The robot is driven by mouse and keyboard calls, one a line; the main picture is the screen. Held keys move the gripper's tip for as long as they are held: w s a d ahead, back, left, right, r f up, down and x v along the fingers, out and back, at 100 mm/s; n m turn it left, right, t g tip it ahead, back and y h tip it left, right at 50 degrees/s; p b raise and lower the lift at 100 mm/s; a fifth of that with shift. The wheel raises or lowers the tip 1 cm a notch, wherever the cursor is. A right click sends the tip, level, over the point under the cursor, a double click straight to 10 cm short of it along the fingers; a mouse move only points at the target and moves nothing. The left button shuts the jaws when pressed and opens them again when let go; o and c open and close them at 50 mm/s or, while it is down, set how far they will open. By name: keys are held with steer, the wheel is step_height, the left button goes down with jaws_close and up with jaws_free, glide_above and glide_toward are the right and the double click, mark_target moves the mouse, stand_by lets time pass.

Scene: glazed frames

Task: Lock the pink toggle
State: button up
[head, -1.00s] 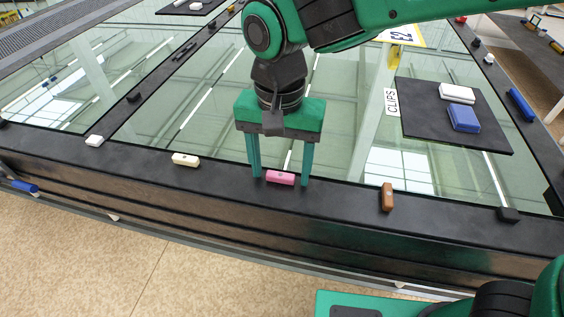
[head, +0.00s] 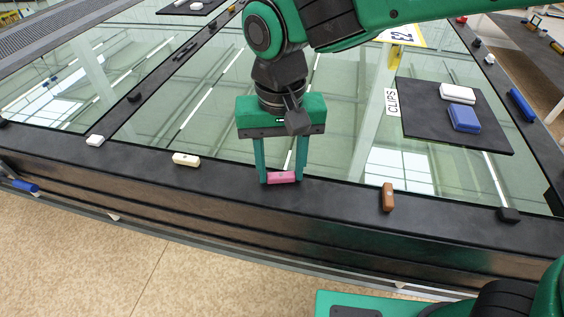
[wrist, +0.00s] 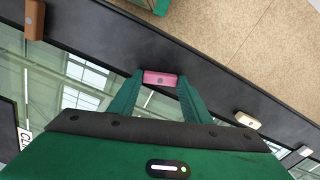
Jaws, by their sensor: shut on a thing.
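The pink toggle (head: 281,178) sits on the black frame bar along the front edge of the glazed panel. It lies lengthwise, about parallel to the bar. My gripper (head: 281,180) is over it, with one green finger at each end of the toggle, shut on it. In the wrist view the pink toggle (wrist: 160,79) is held between the two fingertips (wrist: 160,82), and its small round pivot mark shows.
On the same bar, a cream toggle (head: 186,160) lies to the left and a brown toggle (head: 387,197) stands crosswise to the right. A black tray (head: 450,133) with white and blue blocks rests on the glass behind, beside a CLIPS label (head: 392,102).

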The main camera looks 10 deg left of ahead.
mark_target(282, 173)
steer(key=n, duration=1)
steer(key=shift+n, duration=0.4)
steer(key=shift+w+d+n, duration=0.1)
steer(key=shift+n, duration=1.6)
steer(key=o, duration=1)
steer(key=shift+o, duration=0.2)
step_height(282, 173, up, 11)
steer(key=shift+f, duration=0.15)
